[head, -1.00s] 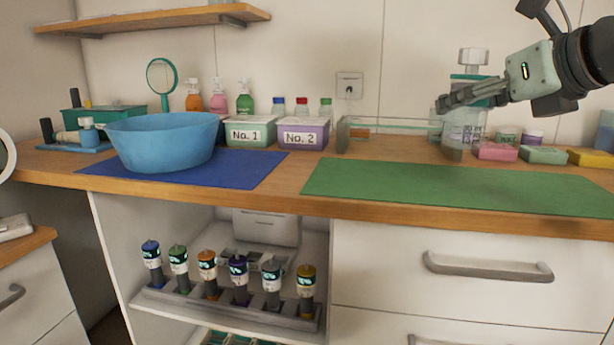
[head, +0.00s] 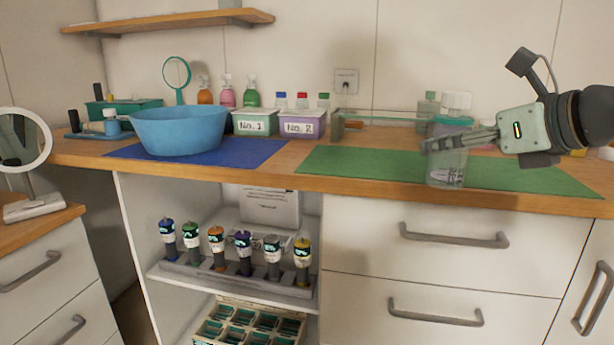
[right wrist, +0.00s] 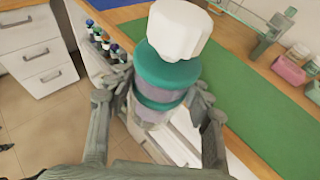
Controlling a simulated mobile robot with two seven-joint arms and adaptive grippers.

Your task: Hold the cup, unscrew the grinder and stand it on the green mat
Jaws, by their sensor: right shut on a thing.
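My right gripper (head: 448,143) is shut on a clear cup (head: 446,171) with a grinder on top, and holds them roughly upright. The grinder has a pale cap (head: 456,102) and a teal band. In the right wrist view the fingers (right wrist: 160,98) lie on both sides, below the white cap (right wrist: 178,30) and teal rings (right wrist: 166,72). The cup's lower part is mostly hidden there. The green mat (head: 360,161) lies flat on the counter, and the cup shows in front of its front edge. My left gripper is not in view.
A blue bowl (head: 180,132) stands on a blue mat (head: 262,149) at left. Two labelled boxes (head: 302,127) and a low clear-sided tray (head: 385,116) stand behind. An open shelf (head: 290,291) and drawers (head: 420,265) are below. The mat's left part is clear.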

